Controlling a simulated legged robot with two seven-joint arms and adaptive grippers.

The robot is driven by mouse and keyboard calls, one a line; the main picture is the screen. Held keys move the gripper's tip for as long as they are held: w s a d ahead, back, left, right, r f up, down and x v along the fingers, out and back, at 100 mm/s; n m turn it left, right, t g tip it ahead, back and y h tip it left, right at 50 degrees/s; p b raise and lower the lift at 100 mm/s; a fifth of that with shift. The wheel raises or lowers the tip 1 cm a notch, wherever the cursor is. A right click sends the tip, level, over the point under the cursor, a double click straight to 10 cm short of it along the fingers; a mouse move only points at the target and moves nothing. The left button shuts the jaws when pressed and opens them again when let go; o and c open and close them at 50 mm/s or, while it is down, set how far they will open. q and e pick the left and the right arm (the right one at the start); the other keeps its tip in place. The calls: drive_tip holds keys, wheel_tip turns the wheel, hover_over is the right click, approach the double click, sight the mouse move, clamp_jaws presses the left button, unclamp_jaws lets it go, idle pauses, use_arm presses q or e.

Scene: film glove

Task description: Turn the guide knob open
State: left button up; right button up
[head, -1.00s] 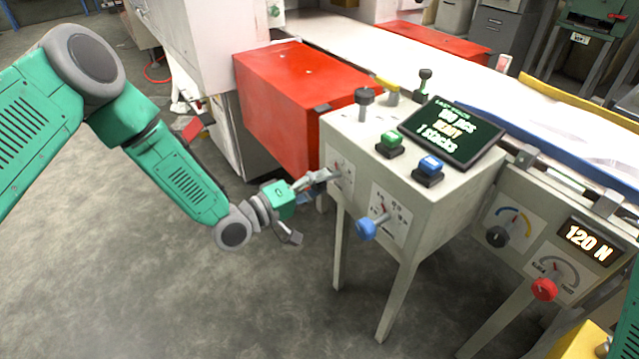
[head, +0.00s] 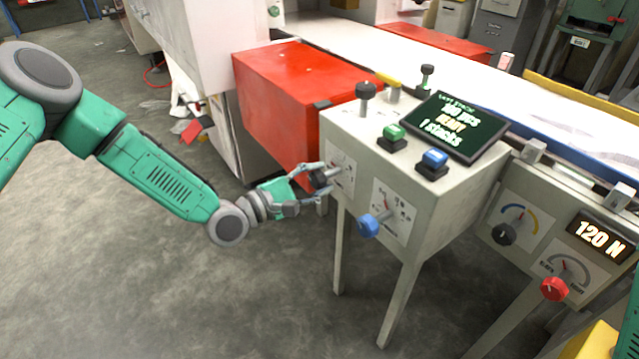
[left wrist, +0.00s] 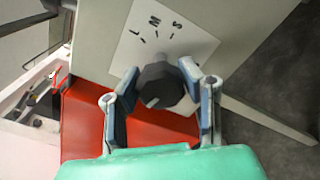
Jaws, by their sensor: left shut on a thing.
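A dark knob (head: 319,180) sticks out of the left front of the grey control box (head: 430,215). In the left wrist view the knob (left wrist: 160,86) is black and faceted, in front of a white plate (left wrist: 170,35) marked L, M and S. My left gripper (head: 316,178) is shut on this knob, one finger on each side. In the left wrist view its fingers (left wrist: 158,84) show at the knob's left and right. A pale line shows on the knob's lower part; which letter it is set to, I cannot tell. My right gripper is not in view.
A blue knob (head: 369,226) sits right of the gripped knob. Green (head: 394,134) and blue (head: 434,159) buttons and a screen (head: 450,126) top the box. A red cabinet (head: 290,90) stands close behind my gripper. The floor in front is clear.

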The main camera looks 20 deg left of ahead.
use_arm(q)
drive_tip(key=shift+a+f+n+b, duration=0.15)
drive_tip(key=shift+n+b, duration=0.4)
drive_tip(key=shift+n, duration=0.65)
drive_tip(key=shift+a+f+n+b, duration=0.1)
drive_tip(key=shift+f+n+b, duration=0.3)
drive_tip(key=shift+n, duration=0.8)
drive_tip(key=shift+r, duration=0.15)
drive_tip(key=o, duration=1.2)
drive_tip(key=shift+r, duration=0.15)
drive_tip(key=shift+s, duration=0.1)
drive_tip(key=v, duration=1.1)
drive_tip(key=shift+s+a, duration=0.25)
drive_tip(key=shift+a, duration=0.1)
